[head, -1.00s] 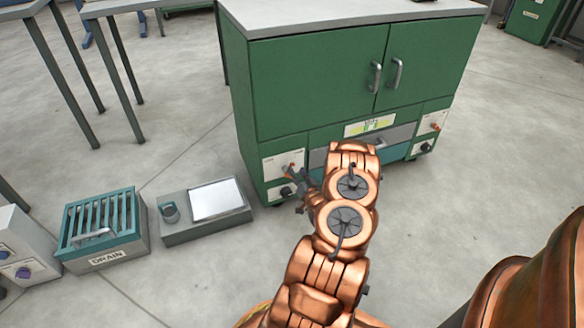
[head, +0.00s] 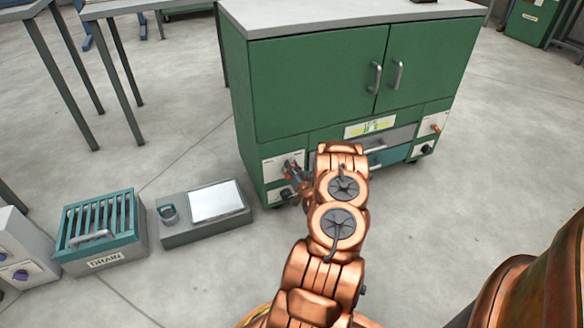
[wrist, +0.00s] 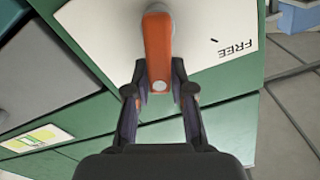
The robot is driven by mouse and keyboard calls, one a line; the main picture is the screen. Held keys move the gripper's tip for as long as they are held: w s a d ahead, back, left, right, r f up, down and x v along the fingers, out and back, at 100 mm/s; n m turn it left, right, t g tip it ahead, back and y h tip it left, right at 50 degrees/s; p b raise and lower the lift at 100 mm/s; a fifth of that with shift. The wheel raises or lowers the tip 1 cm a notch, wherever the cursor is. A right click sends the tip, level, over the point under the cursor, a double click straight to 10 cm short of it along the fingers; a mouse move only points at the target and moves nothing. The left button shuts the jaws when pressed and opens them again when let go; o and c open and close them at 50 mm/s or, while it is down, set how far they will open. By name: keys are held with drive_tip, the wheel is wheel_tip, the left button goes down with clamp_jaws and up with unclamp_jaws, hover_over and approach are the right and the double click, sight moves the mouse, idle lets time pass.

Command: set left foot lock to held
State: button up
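The left foot lock's orange lever (wrist: 158,50) sits on a white plate (wrist: 215,25) in the wrist view. A FREE label (wrist: 236,47) reads upside down beside a small tick mark on that plate. The same plate is at the cabinet's lower left in the head view (head: 270,168). There my gripper (head: 291,168) covers most of the lever. In the wrist view my gripper (wrist: 160,88) has one finger on each side of the lever. The fingers are partly apart, with narrow gaps beside the lever's end. Contact farther along is unclear. No HELD label is visible.
The green cabinet (head: 310,85) has two doors with grey handles. A similar plate with an orange lever (head: 436,129) is at its lower right. A teal DRAIN crate (head: 118,257) and a grey box with a pale top (head: 205,229) lie on the floor at left.

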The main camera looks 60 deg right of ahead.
clamp_jaws()
drive_tip(key=shift+d+r+m+p, duration=0.1)
drive_tip(key=shift+m+p, duration=0.4)
drive_tip(key=shift+p, duration=0.1)
drive_tip(key=shift+s+d+f+m+p, duration=0.2)
drive_tip(key=shift+d+m+p, duration=0.05)
drive_tip(key=shift+m+p, duration=0.55)
drive_tip(key=shift+s+d+f+m, duration=0.2)
drive_tip(key=shift+f+m, duration=0.25)
drive_tip(key=shift+m, duration=0.55)
drive_tip(key=o, duration=0.5)
unclamp_jaws()
drive_tip(key=shift+o, duration=0.2)
